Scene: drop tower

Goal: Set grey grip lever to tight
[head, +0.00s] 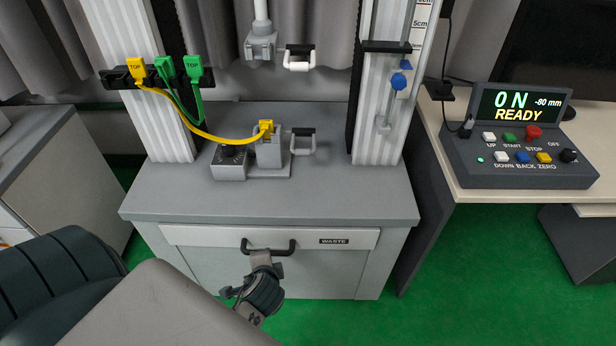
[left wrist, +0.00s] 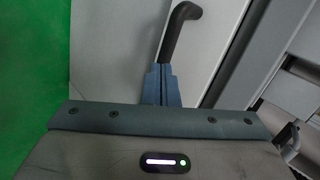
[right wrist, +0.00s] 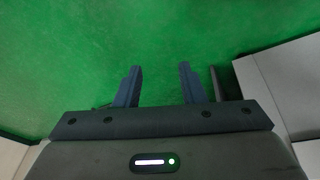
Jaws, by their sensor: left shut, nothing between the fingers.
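A grey lever with a black top bar (head: 302,142) sits at the right of the lower grip (head: 270,160) on the grey machine base. A yellow plug is in that grip. A similar white lever (head: 299,58) hangs beside the upper grip (head: 260,46). My left gripper (head: 262,260) is low in front of the waste drawer, at its black handle (head: 268,247). In the left wrist view its fingers (left wrist: 160,85) are shut and empty, with the handle's end just beyond them. My right gripper (right wrist: 160,85) is open and empty above the green floor, outside the head view.
The waste drawer (head: 205,236) is in the front of the base. White columns (head: 380,110) flank the grips. A yellow cable (head: 190,128) runs from the left-hand plug rack to the lower grip. A control box (head: 520,135) reading "READY" stands on the right-hand table (head: 480,193).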

